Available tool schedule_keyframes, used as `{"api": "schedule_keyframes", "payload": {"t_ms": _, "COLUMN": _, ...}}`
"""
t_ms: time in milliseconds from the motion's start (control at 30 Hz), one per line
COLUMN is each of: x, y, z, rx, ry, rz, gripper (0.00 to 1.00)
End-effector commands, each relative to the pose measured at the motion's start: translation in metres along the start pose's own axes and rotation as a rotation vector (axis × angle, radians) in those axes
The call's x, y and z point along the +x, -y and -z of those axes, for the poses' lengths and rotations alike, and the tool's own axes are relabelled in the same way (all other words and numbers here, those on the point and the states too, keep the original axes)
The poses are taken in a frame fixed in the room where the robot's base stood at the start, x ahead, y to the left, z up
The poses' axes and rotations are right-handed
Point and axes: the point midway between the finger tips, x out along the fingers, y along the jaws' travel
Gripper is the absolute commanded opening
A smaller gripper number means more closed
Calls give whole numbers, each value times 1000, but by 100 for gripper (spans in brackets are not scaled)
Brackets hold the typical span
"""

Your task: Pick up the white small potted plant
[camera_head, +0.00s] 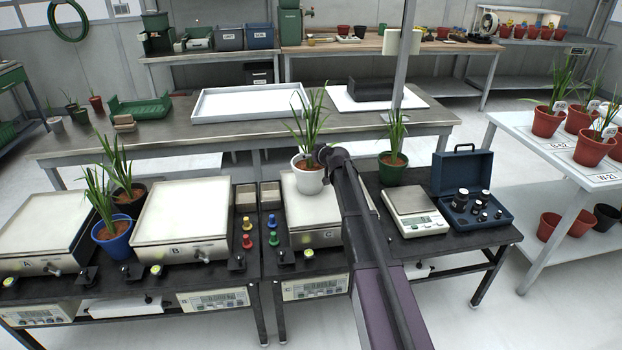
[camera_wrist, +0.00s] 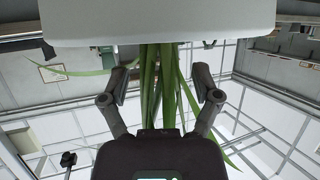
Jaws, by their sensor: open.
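The white small potted plant (camera_head: 309,178) stands upright on scale C (camera_head: 312,208) in the head view, with long green leaves above its rim. My arm crosses in front of the scale and its end reaches the pot's right side, partly hiding the pot. In the wrist view a wide white shape, apparently the pot (camera_wrist: 150,22), fills the top, with green leaves hanging below it in the picture. My gripper (camera_wrist: 160,80) is open, its two fingers on either side of the leaves. The fingers look apart from the white shape. They cannot be made out in the head view.
A blue pot (camera_head: 112,238) and a black pot (camera_head: 130,200) stand left beside scale B (camera_head: 183,222). A green pot (camera_head: 392,168) stands right of my arm, near a small scale (camera_head: 415,208) and an open blue weight case (camera_head: 462,190). Coloured knobs (camera_head: 272,228) sit left of scale C.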

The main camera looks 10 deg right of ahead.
Motion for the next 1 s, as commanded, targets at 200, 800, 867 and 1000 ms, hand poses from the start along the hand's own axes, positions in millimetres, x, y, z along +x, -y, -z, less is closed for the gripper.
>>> {"api": "schedule_keyframes", "payload": {"t_ms": 200, "x": 8, "y": 0, "z": 0, "rx": 0, "ry": 0, "rz": -1, "gripper": 81}}
{"api": "schedule_keyframes", "payload": {"t_ms": 800, "x": 8, "y": 1, "z": 0, "rx": 0, "ry": 0, "rz": 0, "gripper": 42}}
{"api": "schedule_keyframes", "payload": {"t_ms": 867, "x": 8, "y": 1, "z": 0, "rx": 0, "ry": 0, "rz": 0, "gripper": 24}}
{"api": "schedule_keyframes", "payload": {"t_ms": 1000, "x": 8, "y": 1, "z": 0, "rx": 0, "ry": 0, "rz": 0, "gripper": 0}}
